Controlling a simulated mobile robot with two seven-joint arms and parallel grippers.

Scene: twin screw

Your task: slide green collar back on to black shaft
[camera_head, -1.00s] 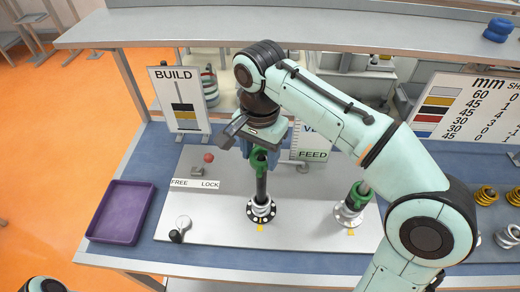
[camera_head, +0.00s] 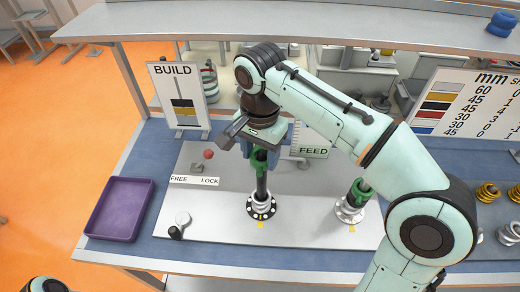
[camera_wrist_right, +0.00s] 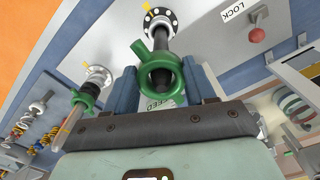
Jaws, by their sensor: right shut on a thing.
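My right gripper (camera_wrist_right: 166,88) is shut on a green collar (camera_wrist_right: 161,75), a ring with a side handle, between its blue fingers. The collar also shows in the head view (camera_head: 259,161), just under the gripper. It is at the upper end of the black shaft (camera_head: 262,184), which stands upright on a round flange (camera_head: 261,207). The shaft also shows behind the ring in the wrist view (camera_wrist_right: 161,42). Ring and shaft look lined up, but I cannot tell how far the ring is around it. The gripper hides the shaft's top. My left gripper is out of view.
A second post with a green collar (camera_head: 360,190) stands to the right, close under my right arm. A purple tray (camera_head: 119,208) lies at the left. A red-knobbed lever (camera_head: 208,155) and a BUILD sign (camera_head: 176,95) stand behind.

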